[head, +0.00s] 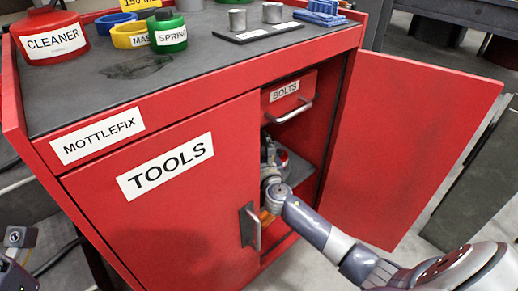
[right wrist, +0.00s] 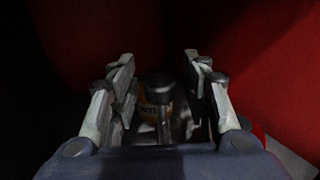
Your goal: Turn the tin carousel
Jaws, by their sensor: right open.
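The tin carousel stands in the dark inside of the red cabinet and is mostly hidden in the head view. In the right wrist view a dark round-topped post or knob (right wrist: 158,82) shows, with a yellow labelled tin (right wrist: 160,97) just behind it. A bit of orange-yellow (head: 266,216) shows beside my arm in the head view. My right gripper (right wrist: 157,62) is open, its fingers on either side of the post, with gaps visible. In the head view it is largely hidden behind the TOOLS door. Of my left arm only a part shows at the lower left.
The right cabinet door (head: 412,150) is swung wide open. The TOOLS door (head: 165,215) with its handle (head: 250,227) is shut, close left of my right arm. The BOLTS drawer (head: 288,94) is above.

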